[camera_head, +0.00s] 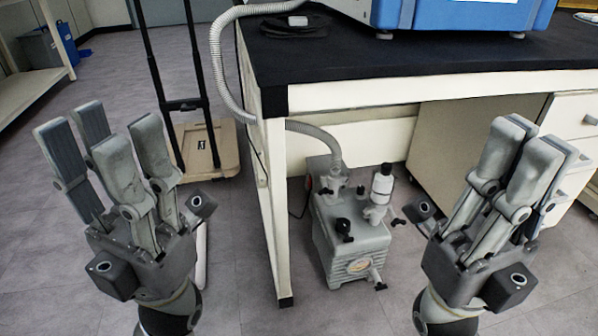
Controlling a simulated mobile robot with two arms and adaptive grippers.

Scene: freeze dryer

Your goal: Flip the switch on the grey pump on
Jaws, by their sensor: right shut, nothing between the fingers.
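The grey pump (352,242) stands on the floor under the bench, near the middle of the view. A corrugated hose runs from its top up behind the bench leg. I cannot make out the switch; a red part (308,183) shows at the pump's back left. My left gripper (108,140) is at the left, fingers spread apart, open and empty, away from the pump. My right gripper (525,150) is to the right of the pump, its fingers close together, shut and empty, not touching the pump.
The black-topped bench (430,50) carries a blue machine (462,14) above the pump. Its white front leg (270,210) stands between my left gripper and the pump. A wheeled cart (206,150) is behind my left gripper. A drawer cabinet (575,120) stands at the right.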

